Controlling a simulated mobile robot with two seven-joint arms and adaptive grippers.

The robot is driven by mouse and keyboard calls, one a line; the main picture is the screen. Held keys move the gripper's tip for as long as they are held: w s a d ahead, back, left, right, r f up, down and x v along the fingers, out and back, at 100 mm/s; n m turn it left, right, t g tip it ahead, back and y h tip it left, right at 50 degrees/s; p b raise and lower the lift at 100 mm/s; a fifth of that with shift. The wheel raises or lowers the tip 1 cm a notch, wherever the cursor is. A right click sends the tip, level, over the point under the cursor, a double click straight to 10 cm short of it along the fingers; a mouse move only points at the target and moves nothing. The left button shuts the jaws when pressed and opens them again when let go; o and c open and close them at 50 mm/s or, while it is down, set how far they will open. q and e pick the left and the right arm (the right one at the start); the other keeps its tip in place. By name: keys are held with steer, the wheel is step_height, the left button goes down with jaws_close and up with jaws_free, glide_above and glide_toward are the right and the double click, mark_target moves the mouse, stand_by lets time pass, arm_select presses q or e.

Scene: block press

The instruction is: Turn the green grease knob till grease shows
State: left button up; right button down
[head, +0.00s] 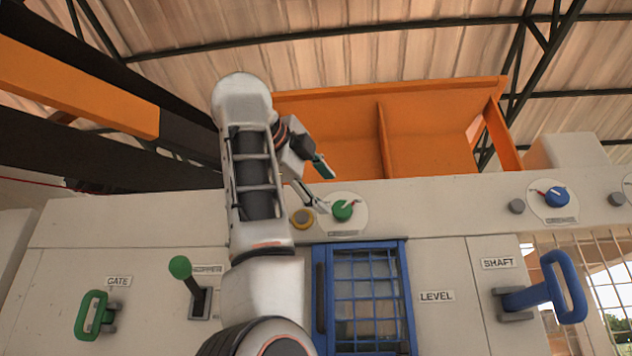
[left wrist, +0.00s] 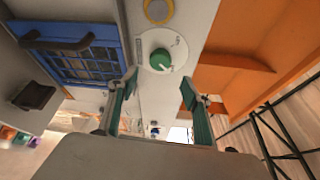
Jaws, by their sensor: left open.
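The green grease knob (head: 342,210) sits on a round white dial on the upper panel of the machine. My right gripper is not in view.
A blue mesh door (head: 366,297) is below the knob. A green gate handle (head: 92,314), a green-knobbed lever (head: 181,268) and a blue shaft handle (head: 558,287) stick out from the panel. A blue knob (head: 557,197) is at right. An orange hopper (head: 420,130) rises above.

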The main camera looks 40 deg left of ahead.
arm_select(q)
steer(key=shift+s+d, duration=0.2)
steer(key=shift+s, duration=1.15)
